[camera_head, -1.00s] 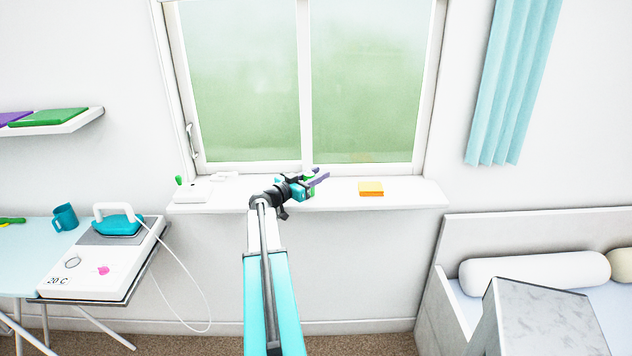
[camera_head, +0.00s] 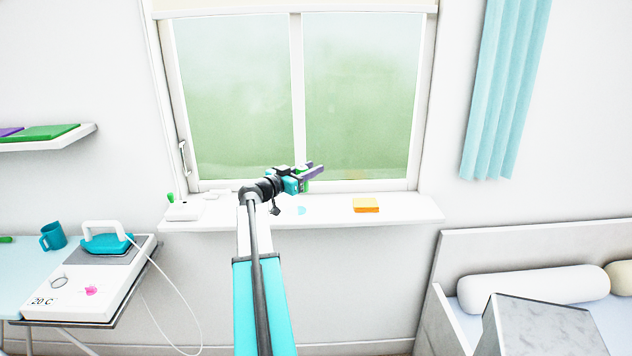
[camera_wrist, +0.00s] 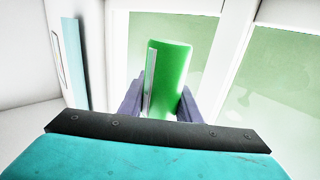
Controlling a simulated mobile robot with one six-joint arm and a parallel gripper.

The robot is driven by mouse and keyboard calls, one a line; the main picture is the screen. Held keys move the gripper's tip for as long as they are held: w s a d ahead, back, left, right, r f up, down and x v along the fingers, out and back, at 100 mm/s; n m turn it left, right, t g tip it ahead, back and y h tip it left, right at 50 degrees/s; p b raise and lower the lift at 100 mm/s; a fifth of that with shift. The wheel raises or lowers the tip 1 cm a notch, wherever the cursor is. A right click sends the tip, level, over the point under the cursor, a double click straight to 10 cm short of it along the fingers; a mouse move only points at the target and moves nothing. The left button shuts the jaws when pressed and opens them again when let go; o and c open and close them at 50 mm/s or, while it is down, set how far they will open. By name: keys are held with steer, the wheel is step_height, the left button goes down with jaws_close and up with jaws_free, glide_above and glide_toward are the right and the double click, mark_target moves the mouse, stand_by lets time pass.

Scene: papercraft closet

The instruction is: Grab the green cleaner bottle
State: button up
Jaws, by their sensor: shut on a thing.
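The green cleaner bottle (camera_wrist: 172,72) stands between the two purple fingers of my gripper (camera_wrist: 160,103) in the wrist view, with its lower part hidden behind the gripper body. In the head view, my gripper (camera_head: 313,171) is above the windowsill, in front of the window, shut on the bottle. Only small green bits of the bottle (camera_head: 306,187) show there, around the fingers.
The white windowsill (camera_head: 405,212) holds an orange block (camera_head: 366,205), a flat light-blue spot (camera_head: 301,211) and a white box (camera_head: 183,211) at its left end. An ironing board with an iron (camera_head: 106,240) is at left. A bed is at right.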

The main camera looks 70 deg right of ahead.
steer(key=shift+r, duration=0.85)
